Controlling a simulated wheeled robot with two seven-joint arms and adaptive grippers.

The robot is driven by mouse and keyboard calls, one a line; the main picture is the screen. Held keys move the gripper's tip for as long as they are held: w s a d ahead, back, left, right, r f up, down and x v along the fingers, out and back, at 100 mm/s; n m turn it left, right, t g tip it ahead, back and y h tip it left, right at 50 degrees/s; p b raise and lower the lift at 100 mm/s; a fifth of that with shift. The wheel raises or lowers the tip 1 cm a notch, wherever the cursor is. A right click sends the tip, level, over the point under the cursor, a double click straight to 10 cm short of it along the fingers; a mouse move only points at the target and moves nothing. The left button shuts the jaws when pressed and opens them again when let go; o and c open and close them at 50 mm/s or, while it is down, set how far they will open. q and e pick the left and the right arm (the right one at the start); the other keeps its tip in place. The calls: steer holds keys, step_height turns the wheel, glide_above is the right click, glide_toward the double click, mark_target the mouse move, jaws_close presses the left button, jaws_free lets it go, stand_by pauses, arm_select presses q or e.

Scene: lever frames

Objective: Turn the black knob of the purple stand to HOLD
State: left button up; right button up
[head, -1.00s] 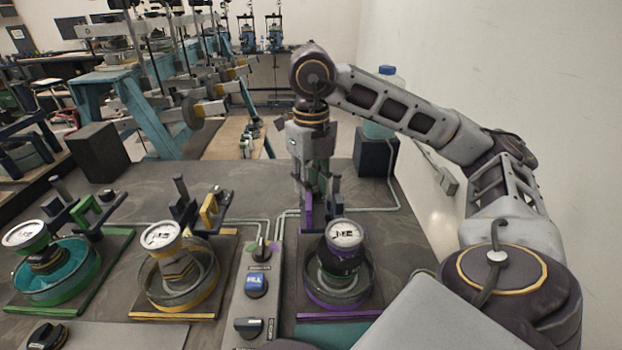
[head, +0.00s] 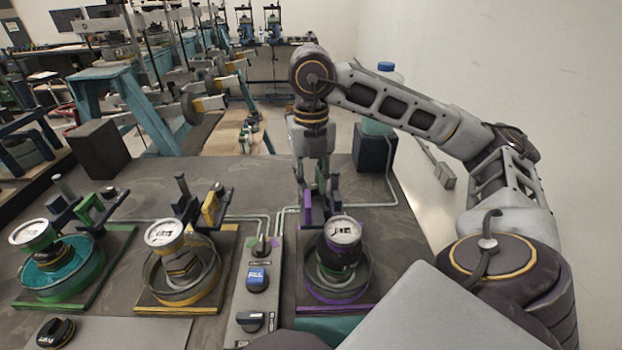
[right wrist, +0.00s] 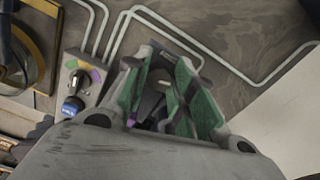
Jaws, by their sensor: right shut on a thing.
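The purple stand (head: 300,309) is at the right of the bench, with a round dish and a white-faced gauge (head: 342,230) tilted on top. Its purple upright (head: 308,207) and a dark post rise at the back. My right gripper (head: 318,186) points down behind that upright. In the right wrist view its green-padded fingers (right wrist: 166,108) are shut on a dark piece (right wrist: 164,78), taken to be the black knob. The fingers cover most of it, so its pointer and the HOLD mark cannot be read. My left gripper is not in view.
A control panel (head: 247,300) with a blue knob (head: 257,279) and a black knob (head: 251,321) stands left of the purple stand. Yellow (head: 172,313) and green (head: 85,300) stands are farther left. A dark block (head: 374,150) and pale tubes lie behind.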

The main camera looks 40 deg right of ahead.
mark_target(311, 184)
steer(key=o, duration=0.7)
steer(key=shift+o, duration=0.2)
steer(key=shift+r, duration=1.8)
step_height(311, 184, up, 8)
steer(key=shift+r, duration=0.15)
stand_by(2.2)
stand_by(0.7)
